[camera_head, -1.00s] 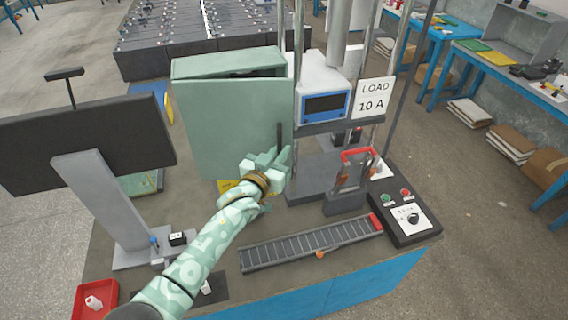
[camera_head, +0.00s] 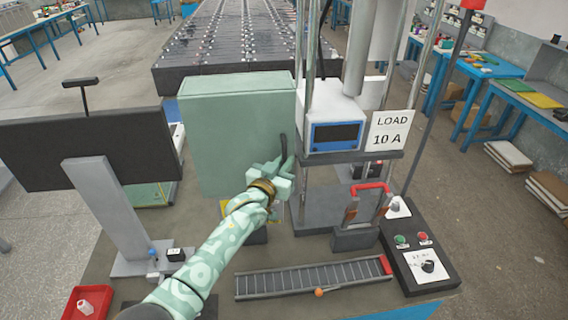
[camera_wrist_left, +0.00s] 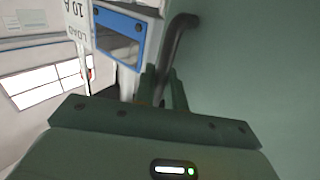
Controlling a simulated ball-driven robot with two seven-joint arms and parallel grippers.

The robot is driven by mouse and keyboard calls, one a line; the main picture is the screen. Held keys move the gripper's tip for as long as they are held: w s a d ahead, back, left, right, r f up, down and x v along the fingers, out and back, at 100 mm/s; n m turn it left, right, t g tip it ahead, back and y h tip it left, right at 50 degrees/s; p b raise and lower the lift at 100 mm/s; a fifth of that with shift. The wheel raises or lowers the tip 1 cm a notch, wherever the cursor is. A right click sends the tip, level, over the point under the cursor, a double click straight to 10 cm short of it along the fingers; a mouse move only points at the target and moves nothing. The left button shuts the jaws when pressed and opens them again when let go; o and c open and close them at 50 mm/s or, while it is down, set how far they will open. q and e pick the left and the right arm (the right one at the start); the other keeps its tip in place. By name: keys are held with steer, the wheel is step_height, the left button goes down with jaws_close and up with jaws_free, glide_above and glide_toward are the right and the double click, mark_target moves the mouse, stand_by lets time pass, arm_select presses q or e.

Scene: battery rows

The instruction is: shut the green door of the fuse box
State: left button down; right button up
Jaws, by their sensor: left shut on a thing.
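The green fuse box (camera_head: 237,92) stands on the bench with its green door (camera_head: 232,145) facing me. In the head view the door lies against the box with no gap that I can see. The dark handle (camera_head: 284,146) is at the door's right edge; it also shows in the left wrist view (camera_wrist_left: 173,48). My left gripper (camera_head: 281,168) is at the lower part of the handle, shut on it. The fingers (camera_wrist_left: 163,88) partly hide the handle's lower end in the left wrist view. My right gripper is not in view.
A load tester with a blue-framed display (camera_head: 335,135) and a "LOAD 10 A" sign (camera_head: 390,131) stands close right of the door. A dark monitor (camera_head: 90,148) is at left. A control box (camera_head: 420,253) and a slotted rail (camera_head: 313,278) lie in front.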

arm_select(q)
steer(key=c, duration=1.5)
jaws_free()
steer(key=shift+w+r, duration=0.15)
steer(key=shift+r, duration=0.15)
steer(key=shift+c, duration=0.2)
steer(key=shift+d, duration=0.1)
steer(key=shift+f, duration=0.15)
steer(key=shift+s+a+f, duration=0.15)
steer(key=shift+s+a, duration=0.15)
steer(key=shift+s, duration=0.05)
steer(key=p+v, duration=0.1)
steer(key=v, duration=1.4)
steer(key=shift+s+p, duration=0.4)
